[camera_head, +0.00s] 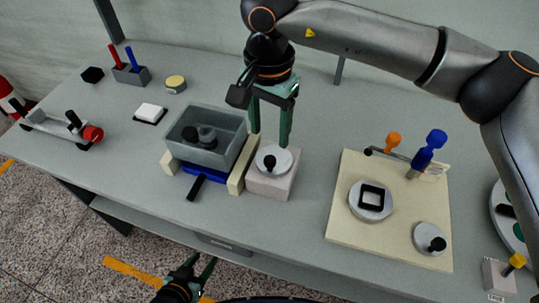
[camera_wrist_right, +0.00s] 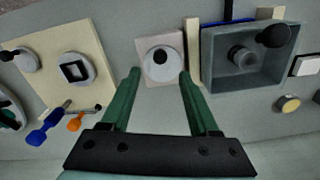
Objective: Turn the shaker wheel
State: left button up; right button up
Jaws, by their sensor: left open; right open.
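The wheel is most likely the pale disc (camera_head: 283,159) with a black knob (camera_head: 270,162), on top of a pinkish block (camera_head: 270,184) beside a grey bin (camera_head: 240,150). My right gripper (camera_head: 269,140) is open and points down over this disc. In the right wrist view the disc (camera_wrist_right: 152,66) lies between and beyond the green fingertips (camera_wrist_right: 160,73), with nothing held. Whether the fingers touch it, I cannot tell. My left gripper (camera_head: 203,265) is open and empty at the bottom edge, in front of the table.
The grey bin holds dark round parts and sits between cream blocks (camera_head: 238,180) with a blue piece (camera_head: 212,176) below. A cream board (camera_head: 335,215) with discs, a blue handle (camera_head: 430,145) and an orange knob (camera_head: 393,141) lies right. A white pad (camera_head: 150,111) lies left.

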aim_at(269, 160)
notch_tip(269, 160, down, 10)
jog(key=shift+p, duration=0.75)
grip_shut()
